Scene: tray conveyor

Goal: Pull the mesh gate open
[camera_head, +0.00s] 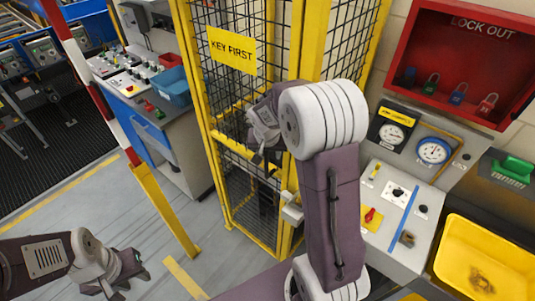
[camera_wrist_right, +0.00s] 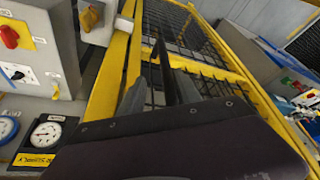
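The mesh gate (camera_head: 205,112), a yellow frame with black wire mesh and a "KEY FIRST" sign (camera_head: 231,49), stands upright in the middle of the head view and looks closed. A pale grey block (camera_head: 291,208) sits at its right post, low down. My right gripper (camera_head: 262,122) is in front of the mesh below the sign, partly hidden by its own wrist. In the right wrist view its dark fingers (camera_wrist_right: 153,80) look apart with nothing between them, and yellow frame and mesh lie beyond. My left gripper (camera_head: 128,272) is low at the left, away from the gate; its finger gap is unclear.
A control panel (camera_head: 391,221) with a red switch, gauges and a red lock-out box (camera_head: 417,48) stand right of the gate. A yellow bin (camera_head: 482,255) is at lower right. A red-and-white post (camera_head: 95,85) and a workbench (camera_head: 180,150) stand left. Open floor lies before the gate.

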